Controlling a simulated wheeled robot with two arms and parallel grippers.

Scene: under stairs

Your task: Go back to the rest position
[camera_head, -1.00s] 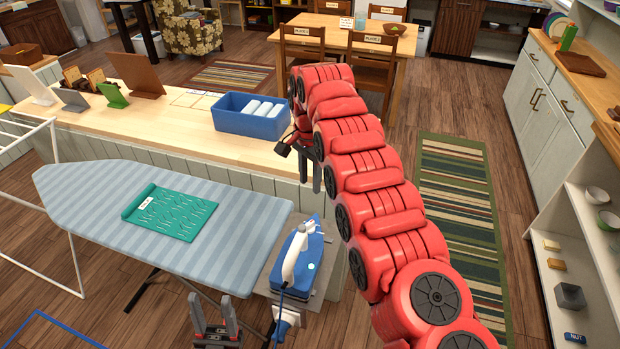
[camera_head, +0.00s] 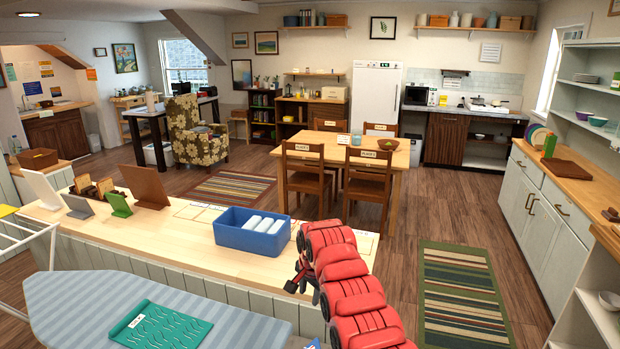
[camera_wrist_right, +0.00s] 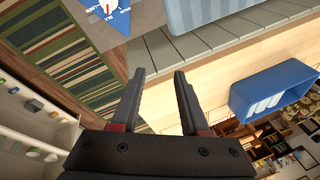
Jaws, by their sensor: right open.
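My right arm, red and segmented, rises from the bottom of the head view beside the wooden counter (camera_head: 190,232). Its dark right gripper (camera_head: 299,280) is small there, near the counter's front edge. In the right wrist view the two fingers of the right gripper (camera_wrist_right: 161,74) stand apart with nothing between them. My left gripper is not in the current views.
A blue bin (camera_head: 252,234) with white rolls stands on the counter. The ironing board (camera_head: 190,315) with a green cloth (camera_head: 160,327) lies in front. A dining table (camera_head: 345,155) stands behind, and a striped rug (camera_head: 465,290) lies on open floor at right.

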